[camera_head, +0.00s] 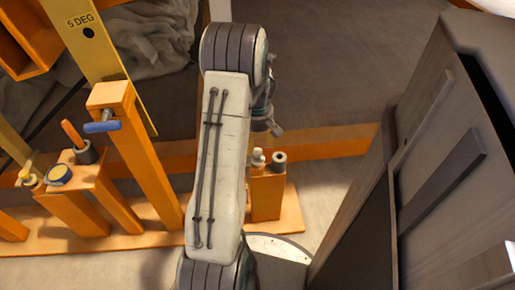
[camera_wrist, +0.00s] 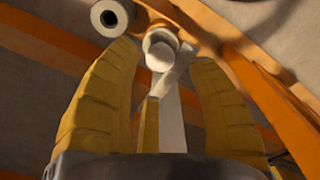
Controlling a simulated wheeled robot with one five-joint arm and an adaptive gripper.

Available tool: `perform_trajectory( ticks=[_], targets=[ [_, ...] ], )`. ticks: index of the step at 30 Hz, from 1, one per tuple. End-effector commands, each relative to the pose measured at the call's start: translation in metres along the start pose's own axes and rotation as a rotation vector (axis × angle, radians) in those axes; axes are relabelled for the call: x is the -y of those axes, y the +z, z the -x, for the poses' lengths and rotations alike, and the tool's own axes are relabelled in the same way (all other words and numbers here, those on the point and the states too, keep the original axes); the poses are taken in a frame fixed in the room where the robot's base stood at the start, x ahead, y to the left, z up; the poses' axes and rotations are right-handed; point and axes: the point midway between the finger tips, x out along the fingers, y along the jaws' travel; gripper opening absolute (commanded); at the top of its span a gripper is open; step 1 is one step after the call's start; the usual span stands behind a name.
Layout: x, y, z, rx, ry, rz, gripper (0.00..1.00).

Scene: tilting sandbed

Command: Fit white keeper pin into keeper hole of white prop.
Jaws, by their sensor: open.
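A white pin-like piece with a rounded head (camera_wrist: 160,50) stands between the two yellow fingers of my gripper (camera_wrist: 158,60) in the wrist view. The fingers are open, one on each side of it, with gaps visible. In the head view a small white piece (camera_head: 258,157) sits on top of a short orange block (camera_head: 267,195), beside a dark hollow cylinder (camera_head: 280,160). My arm hides most of my gripper there. I cannot make out the white prop or its keeper hole for certain in either view.
A yellow bar marked 5 DEG (camera_head: 85,35) leans at the left by an orange post (camera_head: 140,160) with a blue pin (camera_head: 102,126). An orange pin (camera_head: 71,133) stands in a dark holder. A grey cabinet (camera_head: 440,150) fills the right side. An orange beam (camera_head: 330,142) runs behind the block.

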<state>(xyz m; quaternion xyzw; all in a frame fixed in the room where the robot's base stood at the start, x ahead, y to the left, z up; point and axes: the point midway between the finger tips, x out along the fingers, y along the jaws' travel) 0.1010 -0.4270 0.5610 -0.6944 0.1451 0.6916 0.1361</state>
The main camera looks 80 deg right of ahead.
Motion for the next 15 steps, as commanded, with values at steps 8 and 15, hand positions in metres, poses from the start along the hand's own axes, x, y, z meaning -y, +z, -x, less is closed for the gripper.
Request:
perform_trajectory(
  ticks=[8, 15],
  targets=[
    [0.0, 0.0, 0.047, -0.001, 0.003, 0.0, 0.52],
    [0.0, 0.0, 0.07, -0.001, 0.001, 0.0, 0.52]
  ],
)
